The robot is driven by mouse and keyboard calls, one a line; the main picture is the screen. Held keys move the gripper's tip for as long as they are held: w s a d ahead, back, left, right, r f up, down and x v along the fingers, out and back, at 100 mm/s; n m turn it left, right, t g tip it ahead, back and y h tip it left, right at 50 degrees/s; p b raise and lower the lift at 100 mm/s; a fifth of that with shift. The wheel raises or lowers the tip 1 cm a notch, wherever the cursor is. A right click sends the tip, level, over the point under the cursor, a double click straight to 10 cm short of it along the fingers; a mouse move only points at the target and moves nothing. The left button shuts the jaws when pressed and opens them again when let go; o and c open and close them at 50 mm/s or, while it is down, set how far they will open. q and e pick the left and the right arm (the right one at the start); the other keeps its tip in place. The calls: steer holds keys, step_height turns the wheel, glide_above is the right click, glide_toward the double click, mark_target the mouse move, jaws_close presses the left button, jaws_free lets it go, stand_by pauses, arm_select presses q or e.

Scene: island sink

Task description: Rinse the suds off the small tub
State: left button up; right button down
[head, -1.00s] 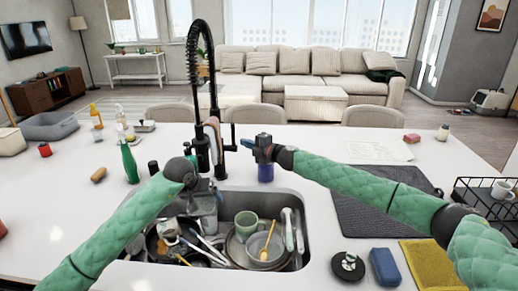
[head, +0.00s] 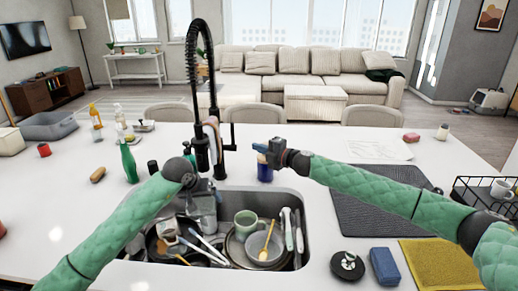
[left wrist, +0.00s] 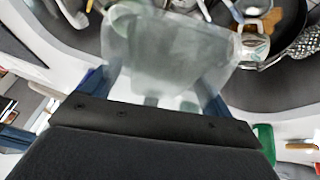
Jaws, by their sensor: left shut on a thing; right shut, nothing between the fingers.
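The small tub (head: 204,205) is a cloudy, see-through container held over the left part of the sink (head: 312,235), below the black spring faucet (head: 201,150). My left gripper (head: 192,186) is shut on it. In the left wrist view the tub (left wrist: 165,48) fills the space beyond the blue fingers of my left gripper (left wrist: 152,88). I cannot make out suds or running water clearly. My right gripper (head: 261,149) is shut and empty, to the right of the faucet's side lever (head: 231,138), with a gap between them.
The sink holds a green mug (head: 245,222), a grey bowl (head: 263,249), plates, a pan and several utensils. A dark blue bottle (head: 265,170) stands behind the sink. A dark drying mat (head: 375,215) and a dish rack (head: 488,200) lie to the right.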

arm_select(q)
steer(key=s+a+b, duration=0.2)
steer(key=s+a, duration=0.1)
steer(key=s, duration=0.4)
steer(key=shift+b, duration=0.4)
steer(key=shift+s+a, duration=0.1)
stand_by(1.4)
steer(key=s+a+r+b, duration=0.1)
steer(key=s+a+r, duration=0.1)
steer(key=s+r, duration=0.2)
steer(key=shift+s+b, duration=0.25)
steer(key=shift+b, duration=0.05)
steer(key=shift+f, duration=0.1)
stand_by(1.3)
